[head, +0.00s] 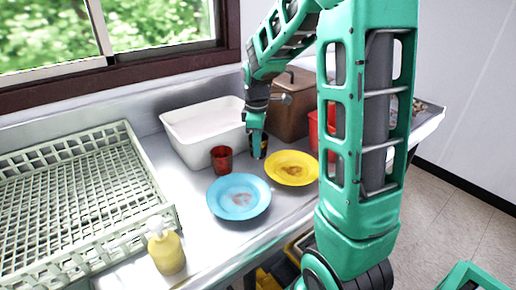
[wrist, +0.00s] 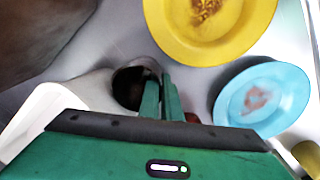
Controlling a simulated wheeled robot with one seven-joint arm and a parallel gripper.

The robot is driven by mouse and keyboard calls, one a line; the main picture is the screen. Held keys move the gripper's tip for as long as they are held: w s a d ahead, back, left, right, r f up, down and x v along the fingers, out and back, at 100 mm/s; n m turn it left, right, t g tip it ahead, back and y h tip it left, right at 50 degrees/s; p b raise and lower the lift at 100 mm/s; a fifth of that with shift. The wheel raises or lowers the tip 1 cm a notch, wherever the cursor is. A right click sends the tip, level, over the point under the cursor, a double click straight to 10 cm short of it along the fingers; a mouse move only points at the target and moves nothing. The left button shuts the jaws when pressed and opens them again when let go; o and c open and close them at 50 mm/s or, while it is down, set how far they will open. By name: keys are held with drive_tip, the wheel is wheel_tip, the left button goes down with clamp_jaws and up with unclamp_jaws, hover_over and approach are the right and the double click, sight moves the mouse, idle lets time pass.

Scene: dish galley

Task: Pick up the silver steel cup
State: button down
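The silver steel cup (head: 263,151) stands on the steel counter between the red cup and the yellow plate, partly hidden by my gripper (head: 256,133). In the wrist view the cup (wrist: 124,88) is seen from above, with a dark inside. My gripper's two green fingers (wrist: 161,92) are close together at the cup's right rim. One finger overlaps the cup's opening and the other is outside its wall, so the gripper looks shut on the rim. The contact itself is hidden.
A red cup (head: 221,159), blue plate (head: 238,197) and yellow plate (head: 292,168), both with food stains, are close by. A white tub (head: 190,128) and brown box (head: 291,112) stand behind. A green rack (head: 80,190) and yellow soap bottle (head: 166,252) are left.

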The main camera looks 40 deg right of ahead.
wheel_tip(320, 180, up, 28)
idle(0.8)
